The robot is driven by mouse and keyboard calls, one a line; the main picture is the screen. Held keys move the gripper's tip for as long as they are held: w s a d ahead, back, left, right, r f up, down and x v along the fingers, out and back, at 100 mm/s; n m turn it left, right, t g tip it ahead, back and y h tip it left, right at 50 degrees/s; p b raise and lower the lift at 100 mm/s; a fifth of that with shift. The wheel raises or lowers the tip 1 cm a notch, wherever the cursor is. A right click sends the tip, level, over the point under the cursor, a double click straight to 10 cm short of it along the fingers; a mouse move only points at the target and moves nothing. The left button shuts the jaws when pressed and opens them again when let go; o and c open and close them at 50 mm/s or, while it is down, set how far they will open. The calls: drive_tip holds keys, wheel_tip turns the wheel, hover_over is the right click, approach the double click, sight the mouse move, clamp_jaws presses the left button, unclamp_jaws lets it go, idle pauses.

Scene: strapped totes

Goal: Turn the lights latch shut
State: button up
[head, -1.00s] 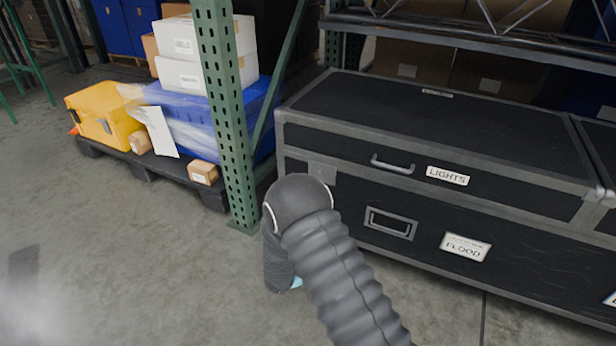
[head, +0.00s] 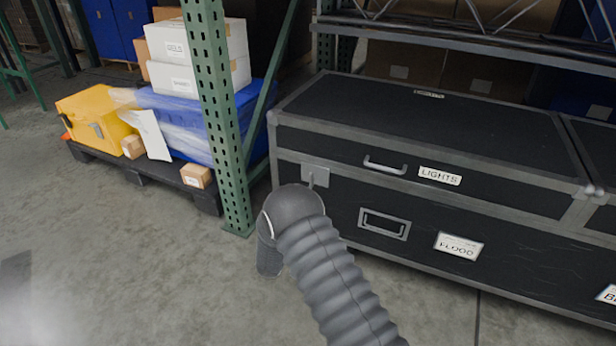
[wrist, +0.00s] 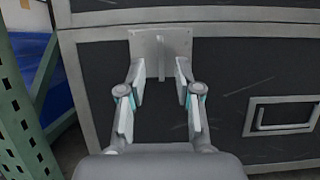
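The black lights case (head: 400,125) has grey metal edging, a white LIGHTS label (head: 440,176) and a bar handle on its lid front. The lights latch (head: 315,175) is a grey plate at the case's left end, on the lid seam. In the wrist view the latch (wrist: 174,42) shows a thin upright tab standing out from its middle. My gripper (wrist: 160,80) is open in front of the latch, one finger on each side of the tab. I cannot tell if a fingertip touches the plate. In the head view my arm hides the gripper.
A green rack post (head: 222,130) stands just left of the case. A pallet (head: 140,180) holds a yellow case, white boxes and a wrapped blue tote. A recessed handle (head: 384,223) and FLOOD label (head: 458,246) are on the lower front.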

drive_tip(key=x, duration=0.8)
clamp_jaws()
drive_tip(key=shift+w, duration=0.15)
